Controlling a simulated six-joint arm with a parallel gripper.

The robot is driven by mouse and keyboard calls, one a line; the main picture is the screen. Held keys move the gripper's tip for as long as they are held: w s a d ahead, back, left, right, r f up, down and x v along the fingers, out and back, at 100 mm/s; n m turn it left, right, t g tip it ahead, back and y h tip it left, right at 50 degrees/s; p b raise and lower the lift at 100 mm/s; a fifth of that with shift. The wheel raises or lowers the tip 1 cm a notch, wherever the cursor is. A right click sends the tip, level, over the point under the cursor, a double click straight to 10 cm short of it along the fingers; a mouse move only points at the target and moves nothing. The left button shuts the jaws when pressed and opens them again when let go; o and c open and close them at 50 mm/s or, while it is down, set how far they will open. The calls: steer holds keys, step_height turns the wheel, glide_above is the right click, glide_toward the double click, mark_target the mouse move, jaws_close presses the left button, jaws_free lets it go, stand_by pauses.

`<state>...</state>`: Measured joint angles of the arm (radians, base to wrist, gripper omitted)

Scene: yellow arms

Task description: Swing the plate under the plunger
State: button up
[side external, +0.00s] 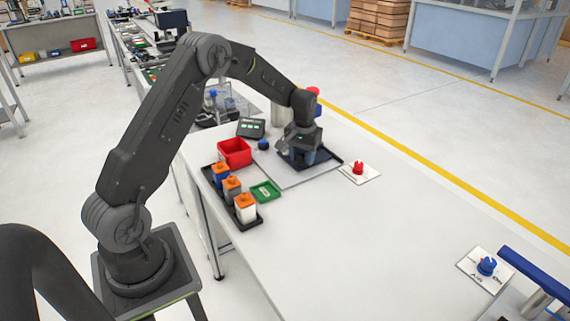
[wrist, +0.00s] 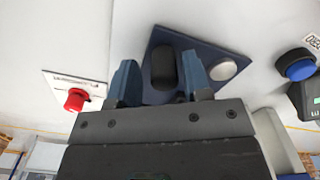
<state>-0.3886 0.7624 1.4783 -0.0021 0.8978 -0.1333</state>
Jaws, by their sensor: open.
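In the side view my gripper (side external: 303,158) points down over a dark square base (side external: 327,162) on the table and hides most of it. In the wrist view this base (wrist: 158,38) is dark blue. A black rounded upright part (wrist: 163,68) stands between my open fingers (wrist: 158,58), apparently with space on both sides. A round silver disc (wrist: 223,69), possibly the plate, lies on the base to the right of the fingers. I cannot tell which part is the plunger.
A red knob (side external: 358,168) sits on a white panel right of the base. A blue button (side external: 263,144), a dark box with a green display (side external: 251,127) and a red bin (side external: 235,152) stand left. A black tray (side external: 247,224) holds orange-topped blocks.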

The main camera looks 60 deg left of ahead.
steer(key=shift+r, duration=0.15)
steer(key=shift+r, duration=3.6)
steer(key=shift+s, duration=0.1)
steer(key=s+d+r+m+t, duration=0.3)
steer(key=s+d+r, duration=0.9)
steer(key=r, duration=0.2)
steer(key=s+d+m+t, duration=0.1)
steer(key=s+d, duration=0.3)
steer(key=s, duration=0.4)
steer(key=s+d+m+t, duration=0.1)
steer(key=s+d+m, duration=0.1)
steer(key=s, duration=0.6)
steer(key=shift+s+d+f+t, duration=0.3)
steer(key=shift+d, duration=0.55)
